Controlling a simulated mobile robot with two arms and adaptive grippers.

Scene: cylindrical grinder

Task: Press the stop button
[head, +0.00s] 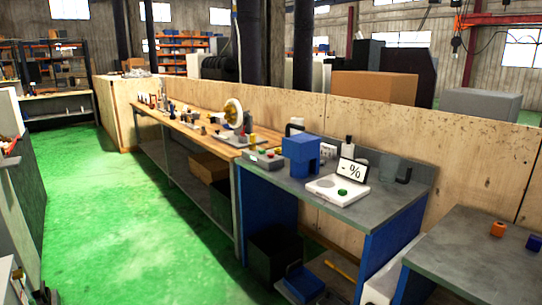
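A small grey box (262,159) with small coloured spots on top, one of them reddish, sits at the near left corner of the grey workbench. It may be a button box, but at this size I cannot tell which spot is a stop button. Neither of my grippers can be made out in the head view.
The grey bench (390,218) also holds a blue block-shaped device (301,155) and a white scale (326,190) with a green item and display (351,171). A long wooden bench (185,124) adjoins it. The green floor (110,225) in front is open.

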